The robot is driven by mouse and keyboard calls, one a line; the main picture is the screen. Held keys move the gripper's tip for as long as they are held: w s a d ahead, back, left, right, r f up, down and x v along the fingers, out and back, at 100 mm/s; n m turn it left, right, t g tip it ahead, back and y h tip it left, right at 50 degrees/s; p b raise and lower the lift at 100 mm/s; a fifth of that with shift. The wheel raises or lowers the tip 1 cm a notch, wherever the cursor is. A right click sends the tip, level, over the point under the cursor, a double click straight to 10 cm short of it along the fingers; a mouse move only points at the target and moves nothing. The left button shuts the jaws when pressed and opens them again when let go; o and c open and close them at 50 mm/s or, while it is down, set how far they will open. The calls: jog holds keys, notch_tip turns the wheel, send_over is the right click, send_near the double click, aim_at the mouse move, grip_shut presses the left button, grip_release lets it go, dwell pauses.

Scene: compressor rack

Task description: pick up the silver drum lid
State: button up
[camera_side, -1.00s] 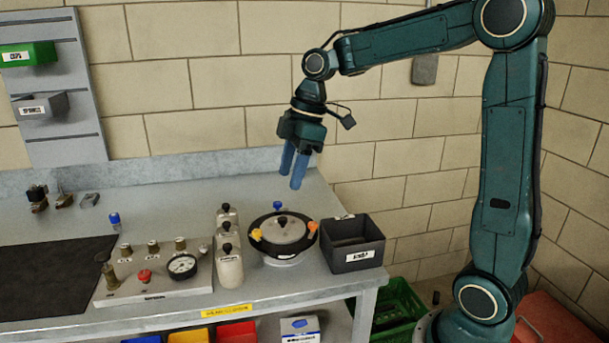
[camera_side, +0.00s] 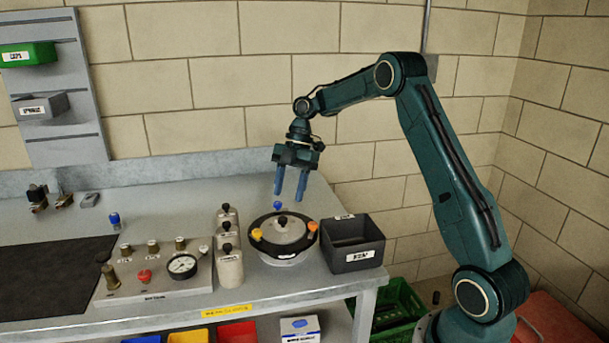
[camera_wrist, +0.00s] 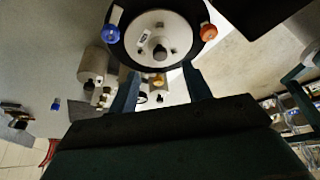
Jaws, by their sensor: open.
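The silver drum lid (camera_side: 272,231) is a round disc with a black knob (camera_side: 283,221) at its centre. It sits inside a black ring (camera_side: 262,245) that carries blue, yellow and orange knobs, on the bench near its right end. My gripper (camera_side: 289,196) is open and empty, pointing down above the far side of the lid, with its blue fingers apart. In the wrist view the lid (camera_wrist: 140,38) and its dark knob show at the top, beyond the open fingers (camera_wrist: 160,80). The fingers touch nothing that I can see.
A dark grey bin (camera_side: 352,262) stands close to the right of the ring. Several white bottles (camera_side: 229,268) stand close on the left, with a gauge panel (camera_side: 155,275) beyond them. The bench behind the ring is clear.

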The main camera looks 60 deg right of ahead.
aim_at(284, 217)
jog(key=shift+x, duration=1.25)
jog(key=shift+x, duration=2.5)
grip_shut()
